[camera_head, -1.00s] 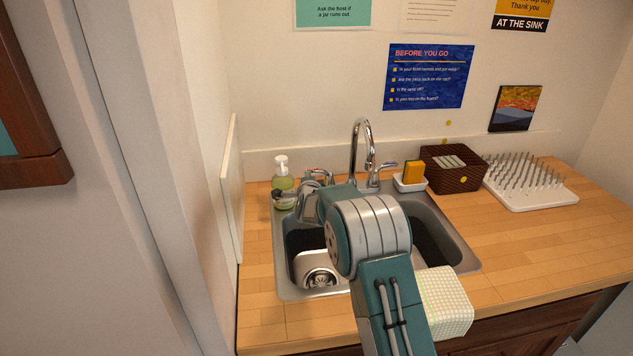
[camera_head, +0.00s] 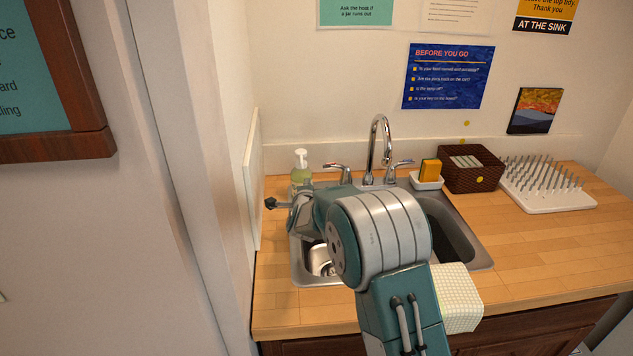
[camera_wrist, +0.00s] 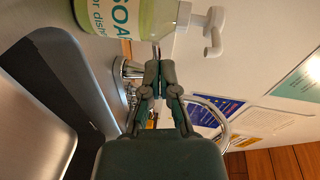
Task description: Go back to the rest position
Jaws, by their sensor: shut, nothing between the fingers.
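My gripper (camera_head: 271,203) is at the left end of my arm, above the left part of the sink and in front of the soap bottle. In the wrist view my gripper (camera_wrist: 157,65) has its fingers together with nothing held. My arm is folded over the sink and hides much of it. The soap bottle (camera_head: 301,165), clear with green liquid and a white pump, stands at the back left of the counter. It also shows large in the wrist view (camera_wrist: 125,18), lying sideways in the picture, close beyond the fingertips.
The steel sink (camera_head: 470,252) is set in a wooden counter (camera_head: 545,245). Behind it stand a chrome faucet (camera_head: 378,150), a sponge holder (camera_head: 427,182), a dark basket (camera_head: 470,180) and a drying rack (camera_head: 550,190). A checked cloth (camera_head: 458,300) hangs in front. A white panel (camera_head: 252,180) borders the left.

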